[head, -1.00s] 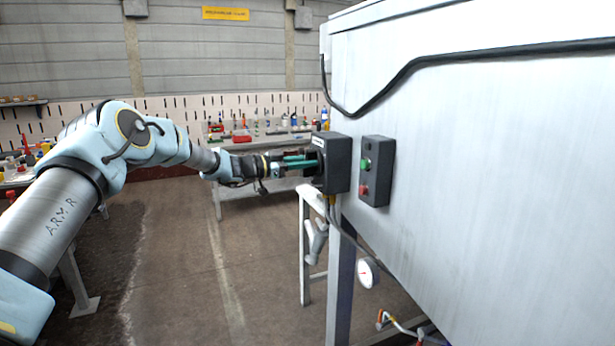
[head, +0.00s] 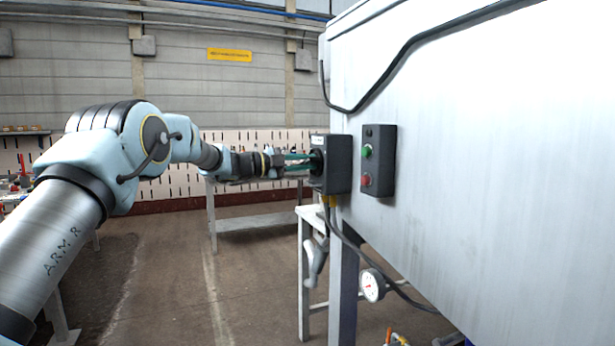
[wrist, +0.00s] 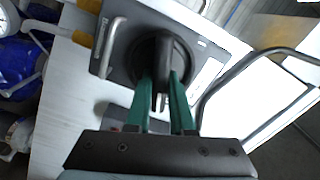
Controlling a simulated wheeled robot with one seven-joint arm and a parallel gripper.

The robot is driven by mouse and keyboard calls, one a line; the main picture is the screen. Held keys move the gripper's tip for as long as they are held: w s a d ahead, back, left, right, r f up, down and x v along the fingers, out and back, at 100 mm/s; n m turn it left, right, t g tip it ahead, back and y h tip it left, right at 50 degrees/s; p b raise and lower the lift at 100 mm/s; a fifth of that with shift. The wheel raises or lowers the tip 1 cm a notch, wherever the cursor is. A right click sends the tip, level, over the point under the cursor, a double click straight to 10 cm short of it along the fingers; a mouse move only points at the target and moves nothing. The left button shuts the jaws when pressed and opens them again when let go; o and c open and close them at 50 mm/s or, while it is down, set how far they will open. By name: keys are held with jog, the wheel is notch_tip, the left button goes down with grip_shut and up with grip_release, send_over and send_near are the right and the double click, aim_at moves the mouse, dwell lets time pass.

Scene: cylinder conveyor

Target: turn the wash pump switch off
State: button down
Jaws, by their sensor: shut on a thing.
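The wash pump switch is a dark box (head: 338,165) on the left end of the big white machine, with a round black knob on its left-facing side. In the wrist view the switch's grey plate (wrist: 206,73) and the black knob (wrist: 178,48) are close ahead. My gripper (head: 313,162) reaches the knob from the left, its green fingers level. In the wrist view my gripper (wrist: 164,80) is shut on the knob's grip bar, one finger on each side. The fingers and knob hide any position marks.
A control box (head: 378,160) with a green and a red button is just right of the switch. A cable and a pressure gauge (head: 372,285) hang below. A white stand (head: 304,270) is under the switch. Open floor (head: 180,280) lies to the left.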

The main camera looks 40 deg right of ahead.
jog(key=shift+f+m+b, duration=0.2)
jog(key=shift+m+b, duration=1.65)
jog(key=shift+m, duration=0.15)
jog(key=c, duration=0.8)
grip_release()
jog(key=b+v, duration=0.2)
jog(key=v, duration=0.8)
jog(key=shift+w+a, duration=0.15)
jog(key=shift+a, duration=0.25)
